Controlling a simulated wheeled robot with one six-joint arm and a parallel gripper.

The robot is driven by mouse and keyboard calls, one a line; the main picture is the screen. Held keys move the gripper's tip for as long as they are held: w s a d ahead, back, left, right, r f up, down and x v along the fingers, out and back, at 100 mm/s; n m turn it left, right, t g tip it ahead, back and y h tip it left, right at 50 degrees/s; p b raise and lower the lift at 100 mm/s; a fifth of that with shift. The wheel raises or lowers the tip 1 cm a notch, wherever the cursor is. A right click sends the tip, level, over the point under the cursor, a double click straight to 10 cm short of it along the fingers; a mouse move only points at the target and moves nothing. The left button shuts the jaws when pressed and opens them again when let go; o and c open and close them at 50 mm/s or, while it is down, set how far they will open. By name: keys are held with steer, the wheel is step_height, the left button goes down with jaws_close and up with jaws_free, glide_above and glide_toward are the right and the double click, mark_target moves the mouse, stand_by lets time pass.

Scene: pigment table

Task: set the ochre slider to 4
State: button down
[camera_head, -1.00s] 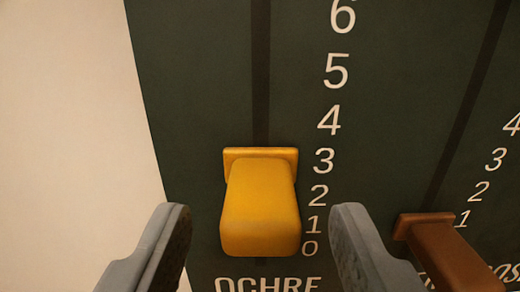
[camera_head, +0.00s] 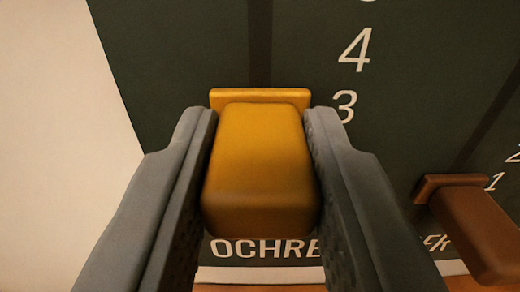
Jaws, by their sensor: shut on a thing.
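The ochre slider (camera_head: 260,160) is a yellow-orange knob on a flat base plate, set in a dark vertical slot on a dark green board. Its base plate shows level with or just above the printed 3, below the 4 (camera_head: 354,50). My gripper (camera_head: 262,125) is shut on the slider, one grey finger along each side. The right finger hides the lower numbers of the ochre scale and the end of the word OCHRE (camera_head: 262,249).
A brown slider (camera_head: 480,225) stands close to the right of my right finger, on its own slot near a printed 1. A pale surface (camera_head: 50,110) lies left of the board. The ochre slot (camera_head: 260,45) above the slider is clear.

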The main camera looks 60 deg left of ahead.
steer(key=shift+r, duration=1.3)
steer(key=c, duration=1.1)
jaws_free()
steer(key=shift+d, duration=0.1)
steer(key=v, duration=1.7)
steer(key=shift+s+d, duration=0.1)
